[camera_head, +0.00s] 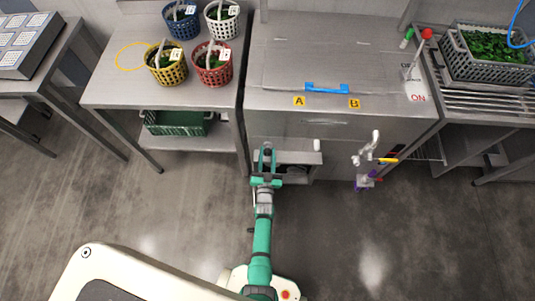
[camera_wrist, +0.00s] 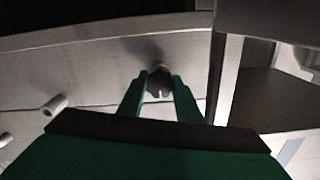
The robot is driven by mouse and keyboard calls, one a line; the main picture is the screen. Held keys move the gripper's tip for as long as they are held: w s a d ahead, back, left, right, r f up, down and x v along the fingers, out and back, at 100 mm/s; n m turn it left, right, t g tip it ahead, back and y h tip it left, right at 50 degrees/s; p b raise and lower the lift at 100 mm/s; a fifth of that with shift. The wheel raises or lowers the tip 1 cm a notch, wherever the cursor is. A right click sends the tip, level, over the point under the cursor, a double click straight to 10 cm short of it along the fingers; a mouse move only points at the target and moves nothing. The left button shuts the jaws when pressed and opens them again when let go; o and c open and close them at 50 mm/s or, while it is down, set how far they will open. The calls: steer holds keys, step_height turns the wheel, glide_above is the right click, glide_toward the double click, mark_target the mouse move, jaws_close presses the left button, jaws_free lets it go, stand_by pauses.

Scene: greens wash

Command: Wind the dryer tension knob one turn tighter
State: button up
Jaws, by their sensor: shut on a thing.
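The dark lobed dryer tension knob (camera_wrist: 159,82) shows in the wrist view on a pale metal panel. My gripper (camera_wrist: 160,88) has its two green fingers on either side of the knob and is shut on it. In the head view my gripper (camera_head: 267,150) reaches the lower front of the steel machine (camera_head: 278,72), near its left edge. Any mark showing how far the knob is turned is not visible.
The machine has a blue handle (camera_head: 327,88) and yellow A (camera_head: 299,101) and B (camera_head: 354,103) labels on top. A white jointed lever (camera_head: 368,148) sticks out at right. Several baskets stand on the left table (camera_head: 110,90). A grey crate (camera_head: 490,66) of greens stands right. Floor in front is open.

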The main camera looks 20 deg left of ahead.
steer(key=o, duration=1)
steer(key=shift+o, duration=0.2)
steer(key=v, duration=1)
steer(key=shift+s, duration=0.4)
steer(key=shift+d, duration=0.15)
